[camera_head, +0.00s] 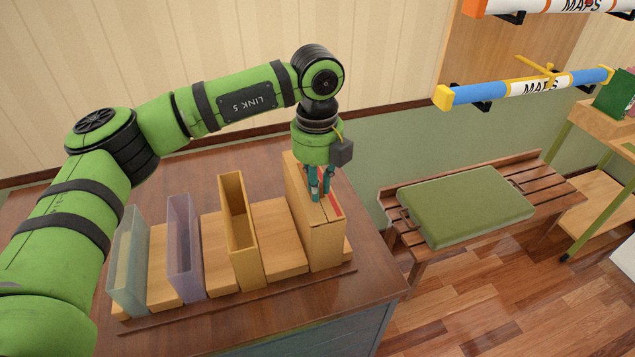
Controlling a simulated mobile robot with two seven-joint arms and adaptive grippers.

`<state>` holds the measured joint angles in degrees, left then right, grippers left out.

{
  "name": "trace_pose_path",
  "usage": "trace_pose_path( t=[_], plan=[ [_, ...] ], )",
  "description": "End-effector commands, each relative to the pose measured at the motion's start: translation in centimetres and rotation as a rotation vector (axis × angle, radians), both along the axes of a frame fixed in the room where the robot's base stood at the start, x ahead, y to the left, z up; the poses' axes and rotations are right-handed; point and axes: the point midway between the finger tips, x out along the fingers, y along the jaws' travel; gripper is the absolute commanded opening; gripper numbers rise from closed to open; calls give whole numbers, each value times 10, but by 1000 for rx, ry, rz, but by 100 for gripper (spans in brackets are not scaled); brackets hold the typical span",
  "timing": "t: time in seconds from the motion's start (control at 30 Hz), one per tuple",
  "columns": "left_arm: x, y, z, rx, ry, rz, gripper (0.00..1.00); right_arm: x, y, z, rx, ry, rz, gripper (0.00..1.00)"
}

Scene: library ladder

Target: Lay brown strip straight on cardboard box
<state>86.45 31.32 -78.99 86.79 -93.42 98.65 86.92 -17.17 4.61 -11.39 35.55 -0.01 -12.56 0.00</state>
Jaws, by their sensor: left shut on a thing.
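The cardboard box (325,241) stands upright at the right end of the wooden rack on the desk. A small red patch (335,205) shows on its top. My left gripper (319,197) points down over the top of the box, with its teal fingers close to that surface. It is shut on the brown strip, which is mostly hidden by the fingers and hard to tell from the brown box top. I cannot tell how straight the strip lies or whether it touches the box all along. My right gripper is not in view.
Left of the box on the rack stand a narrow yellow holder (240,232), a clear purple holder (184,247) and a clear greenish holder (128,262). A bench with a green cushion (465,205) stands to the right. Map tubes (530,87) hang on the wall.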

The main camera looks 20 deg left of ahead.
Motion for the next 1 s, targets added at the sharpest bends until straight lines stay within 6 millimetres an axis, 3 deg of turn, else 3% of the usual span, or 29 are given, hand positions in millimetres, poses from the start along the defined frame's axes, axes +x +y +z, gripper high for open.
trace_pose_path(
  t=[0.3,0.33,0.4,0.63,0.67,0.7,0.73,1.0],
  plan=[
    [0,0,0,0,0,0,4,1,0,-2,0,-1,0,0],
    [0,0,0,0,0,0,22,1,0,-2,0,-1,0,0],
    [0,0,0,0,0,0,46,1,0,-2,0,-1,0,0],
    [0,0,0,0,0,0,46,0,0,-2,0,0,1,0],
    [0,0,0,0,0,0,50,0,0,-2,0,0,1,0],
    [0,0,0,0,0,0,62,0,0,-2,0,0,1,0],
    [0,0,0,0,0,0,65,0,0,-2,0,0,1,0],
    [0,0,0,0,0,0,65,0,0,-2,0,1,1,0]
  ],
)
